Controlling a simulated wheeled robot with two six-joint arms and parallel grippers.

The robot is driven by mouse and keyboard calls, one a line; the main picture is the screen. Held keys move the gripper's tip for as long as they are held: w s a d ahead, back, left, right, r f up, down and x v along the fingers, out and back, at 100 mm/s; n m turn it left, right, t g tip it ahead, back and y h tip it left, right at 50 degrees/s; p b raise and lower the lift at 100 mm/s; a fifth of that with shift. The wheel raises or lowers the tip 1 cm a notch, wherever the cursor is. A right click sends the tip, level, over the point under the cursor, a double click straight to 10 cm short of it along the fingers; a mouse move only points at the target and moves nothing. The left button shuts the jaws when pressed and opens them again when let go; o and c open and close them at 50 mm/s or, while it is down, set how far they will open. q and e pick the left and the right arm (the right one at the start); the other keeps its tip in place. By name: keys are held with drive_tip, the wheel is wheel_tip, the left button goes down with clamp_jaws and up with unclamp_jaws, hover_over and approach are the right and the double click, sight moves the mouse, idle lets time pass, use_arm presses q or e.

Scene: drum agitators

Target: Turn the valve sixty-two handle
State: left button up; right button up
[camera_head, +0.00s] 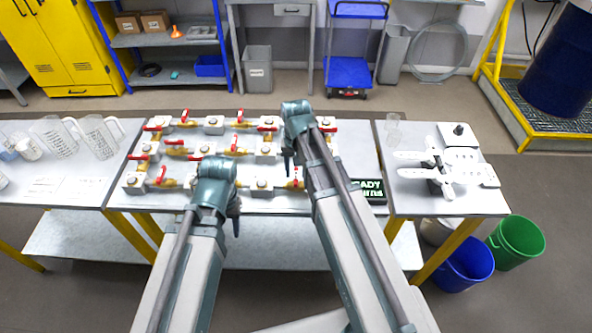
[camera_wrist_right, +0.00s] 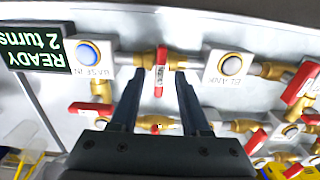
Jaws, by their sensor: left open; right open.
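Several red valve handles sit on brass valves along the pipe board (camera_head: 205,200) in the head view. In the right wrist view, one red handle (camera_wrist_right: 161,72) with a small white label on it lies across its pipe. The label is too small to read, so I cannot tell which handle is valve sixty-two. My right gripper (camera_wrist_right: 160,86) is open, with its fingertips on either side of that handle and no visible grip on it. My left gripper (camera_head: 235,220) hangs over the front edge of the board, and its fingers are mostly hidden by the arm.
White plates (camera_head: 443,168) lie on the right table. Measuring jugs (camera_head: 100,137) stand on the left table. Other valves and pipes crowd the board.

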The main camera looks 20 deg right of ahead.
sight(296, 175)
wheel_tip(296, 175, up, 13)
drive_tip(key=p, duration=1.2)
drive_tip(key=shift+f, duration=0.1)
drive_tip(key=s+a+f+n+h+b, duration=0.1)
drive_tip(key=s+a+f+n+b, duration=0.6)
drive_tip(key=s+a+f+b, duration=0.3)
drive_tip(key=s+f+b, duration=0.3)
drive_tip(key=s, duration=0.1)
drive_tip(key=shift+s+a+f+b, duration=0.2)
drive_tip(key=shift+f+b, duration=0.15)
drive_tip(key=shift+f, duration=0.05)
